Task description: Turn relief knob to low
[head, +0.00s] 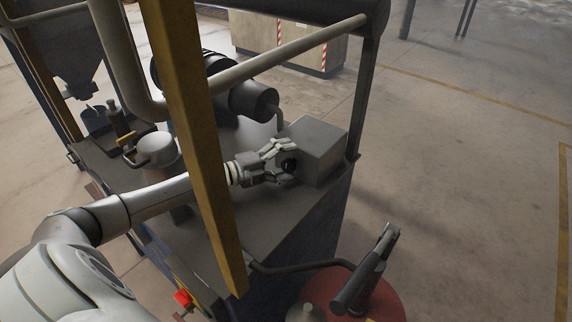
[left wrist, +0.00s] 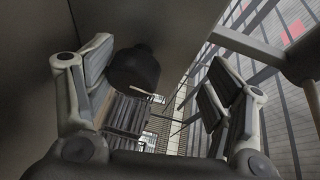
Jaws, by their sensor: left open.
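The relief knob (head: 289,164) is a small dark round knob on the near face of a grey box (head: 318,146) on the machine's top. My left gripper (head: 283,163) is open, with one finger above the knob and one below it in the head view. In the left wrist view the knob (left wrist: 135,68) is a dark cylinder between the spread fingers of my left gripper (left wrist: 155,92), closer to the left finger. I cannot tell whether a finger touches it. No low mark or pointer can be read. My right gripper is out of view.
A yellow post (head: 187,110) crosses in front of my left arm. A grey pipe frame (head: 270,62) runs above the box. A dark cylinder (head: 253,101) and a pale pot (head: 156,149) stand left of it. A dark lever (head: 365,270) stands over a red round part. The floor at right is clear.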

